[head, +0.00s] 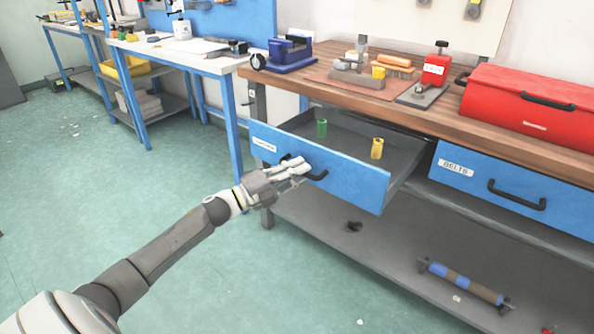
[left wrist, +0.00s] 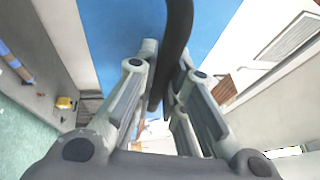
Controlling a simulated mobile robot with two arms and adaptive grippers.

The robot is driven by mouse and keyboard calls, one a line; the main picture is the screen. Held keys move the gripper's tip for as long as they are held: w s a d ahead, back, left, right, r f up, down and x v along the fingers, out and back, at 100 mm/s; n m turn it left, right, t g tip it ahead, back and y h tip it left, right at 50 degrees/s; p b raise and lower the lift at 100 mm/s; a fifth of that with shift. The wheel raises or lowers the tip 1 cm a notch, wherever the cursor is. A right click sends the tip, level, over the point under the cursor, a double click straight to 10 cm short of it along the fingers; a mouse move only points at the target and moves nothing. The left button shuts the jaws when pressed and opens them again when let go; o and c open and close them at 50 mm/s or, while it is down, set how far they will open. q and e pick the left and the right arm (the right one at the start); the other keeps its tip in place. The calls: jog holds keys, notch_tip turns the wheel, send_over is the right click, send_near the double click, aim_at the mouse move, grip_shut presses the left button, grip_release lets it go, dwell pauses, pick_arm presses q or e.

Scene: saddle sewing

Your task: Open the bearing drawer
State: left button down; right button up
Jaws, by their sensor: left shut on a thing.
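The blue-fronted drawer (head: 350,184) under the wooden workbench is pulled well out, and its grey inside shows. A green cylinder (head: 321,128) and a yellow cylinder (head: 377,148) stand in it. A white label sits at the left of its front; its writing is too small to read. My left gripper (head: 302,168) is at the black handle (head: 319,176) of this drawer, shut on it. In the left wrist view the handle (left wrist: 178,40) runs between the fingers, with the blue front behind. My right gripper is not in view.
A closed blue drawer (head: 515,190) labelled "BELTS" is to the right. The wooden bench top (head: 440,112) holds a blue vise (head: 290,55), a red press (head: 435,70) and a red toolbox (head: 530,105). A lower shelf (head: 390,255) holds a roller (head: 465,283).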

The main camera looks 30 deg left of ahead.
pick_arm(q)
jog(key=c, duration=1.8)
grip_release()
jog(key=shift+o, duration=0.2)
jog(key=v, duration=1.2)
jog(key=shift+w+f, duration=0.1)
jog(key=shift+f, duration=0.1)
